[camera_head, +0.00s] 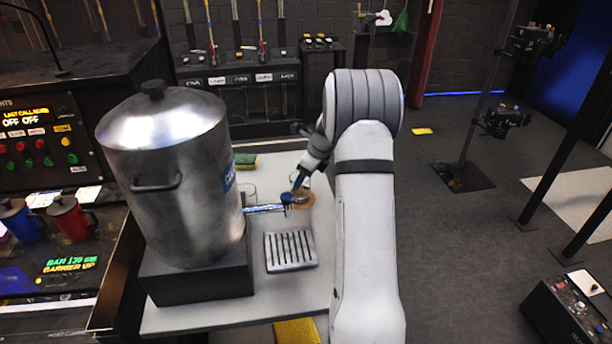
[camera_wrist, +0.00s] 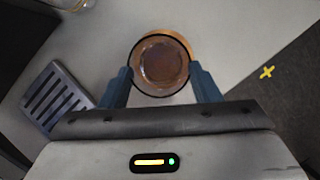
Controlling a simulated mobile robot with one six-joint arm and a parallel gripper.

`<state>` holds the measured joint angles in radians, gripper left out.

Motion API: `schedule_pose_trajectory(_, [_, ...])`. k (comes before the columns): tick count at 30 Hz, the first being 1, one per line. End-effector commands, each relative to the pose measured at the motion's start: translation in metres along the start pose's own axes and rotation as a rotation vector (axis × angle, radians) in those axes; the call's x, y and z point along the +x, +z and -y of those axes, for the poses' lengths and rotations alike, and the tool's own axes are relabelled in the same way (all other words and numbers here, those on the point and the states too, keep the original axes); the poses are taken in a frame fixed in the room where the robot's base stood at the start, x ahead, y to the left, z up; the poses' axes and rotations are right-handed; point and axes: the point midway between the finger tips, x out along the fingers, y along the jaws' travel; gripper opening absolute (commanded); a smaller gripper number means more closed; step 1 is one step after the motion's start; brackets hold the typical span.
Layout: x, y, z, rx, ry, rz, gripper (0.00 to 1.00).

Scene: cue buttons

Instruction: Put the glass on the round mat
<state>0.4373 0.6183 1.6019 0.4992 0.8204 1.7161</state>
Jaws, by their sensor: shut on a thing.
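A clear glass (camera_wrist: 160,62), seen from above in the wrist view, sits between the two blue fingers of my gripper (camera_wrist: 160,78). The fingers press on its left and right sides. The tan round mat (camera_wrist: 186,40) shows past the glass rim at the top and right, so the glass is over most of it. I cannot tell whether the glass base touches the mat. In the head view the mat (camera_head: 306,201) lies on the grey counter beyond the drip tray, and my gripper (camera_head: 298,188) is just above it; the glass is hard to make out there.
A large steel urn (camera_head: 175,190) with a spout (camera_head: 262,209) stands left of my gripper. A slotted drip tray (camera_head: 290,251) lies nearer on the counter (camera_head: 200,318). A green and yellow sponge (camera_head: 246,161) lies behind. Red (camera_head: 73,220) and blue (camera_head: 22,222) mugs stand far left.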

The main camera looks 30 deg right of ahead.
Motion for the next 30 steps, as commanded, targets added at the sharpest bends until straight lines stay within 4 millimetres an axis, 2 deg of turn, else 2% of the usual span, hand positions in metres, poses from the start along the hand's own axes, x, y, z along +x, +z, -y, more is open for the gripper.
schedule_pose_trajectory(2, [0.002, -0.001, 0.0, 0.001, 0.0, 0.0, 0.06])
schedule_pose_trajectory(3, [0.002, -0.001, 0.0, 0.001, 0.0, 0.0, 0.59])
schedule_pose_trajectory(10, [0.002, -0.001, 0.0, 0.001, 0.0, 0.0, 0.78])
schedule_pose_trajectory(20, [-0.004, 0.0, 0.001, 0.002, -0.001, 0.001, 0.78])
schedule_pose_trajectory(23, [-0.017, 0.0, 0.002, 0.003, -0.003, 0.002, 0.78])
schedule_pose_trajectory(30, [-0.068, -0.001, 0.002, 0.002, -0.005, 0.002, 0.78])
